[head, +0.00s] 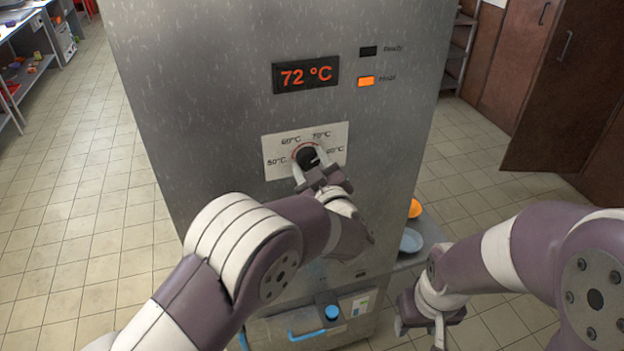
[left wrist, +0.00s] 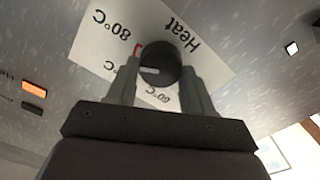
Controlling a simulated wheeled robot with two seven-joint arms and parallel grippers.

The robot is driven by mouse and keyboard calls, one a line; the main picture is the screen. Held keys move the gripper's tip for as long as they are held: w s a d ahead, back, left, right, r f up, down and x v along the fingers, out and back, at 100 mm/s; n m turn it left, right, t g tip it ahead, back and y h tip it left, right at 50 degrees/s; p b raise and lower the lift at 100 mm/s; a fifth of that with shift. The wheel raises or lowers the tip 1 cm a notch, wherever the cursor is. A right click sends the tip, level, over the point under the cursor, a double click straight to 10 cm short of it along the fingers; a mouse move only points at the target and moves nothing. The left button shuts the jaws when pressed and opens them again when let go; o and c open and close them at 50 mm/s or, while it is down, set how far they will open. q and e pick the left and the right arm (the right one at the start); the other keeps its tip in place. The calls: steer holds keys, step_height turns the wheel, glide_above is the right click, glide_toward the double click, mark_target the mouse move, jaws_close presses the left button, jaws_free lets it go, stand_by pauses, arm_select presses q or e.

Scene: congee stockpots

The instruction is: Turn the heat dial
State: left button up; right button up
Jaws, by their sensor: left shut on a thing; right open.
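The black heat dial (head: 307,156) sits on a white label plate (head: 278,164) marked 50°C, 60°C, 70°C and 80°C, on the front of a tall grey metal cabinet (head: 210,100). My left gripper (head: 311,167) has its fingers on either side of the dial and is shut on it. In the left wrist view the dial (left wrist: 160,64) sits between the two fingertips, and its pale pointer line shows. The display (head: 305,74) reads 72 °C in orange. The Heat lamp (head: 366,81) glows orange; the Ready lamp (head: 368,51) is dark. My right gripper (head: 430,322) is open and empty at the lower right.
A shelf beside the cabinet holds a blue-grey bowl (head: 410,240) and an orange one (head: 414,208), near my right arm. A lower drawer has a blue handle (head: 306,335). Tiled floor (head: 80,220) is clear at left. Brown doors (head: 560,90) stand at the right.

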arm_select(q)
steer(key=n+b, duration=0.2)
steer(key=b, duration=0.1)
steer(key=n+b, duration=0.2)
steer(key=b, duration=0.1)
steer(key=shift+a+f+n+b, duration=0.1)
steer(key=shift+f+n+b, duration=0.2)
steer(key=shift+f+n, duration=0.1)
steer(key=shift+r+n+b, duration=0.25)
steer(key=shift+n+b, duration=0.45)
steer(key=shift+b, duration=0.2)
steer(key=o, duration=1)
steer(key=shift+s, duration=0.1)
steer(key=b+v, duration=0.2)
steer(key=v, duration=1)
steer(key=shift+s, duration=0.3)
steer(key=shift+r, duration=0.1)
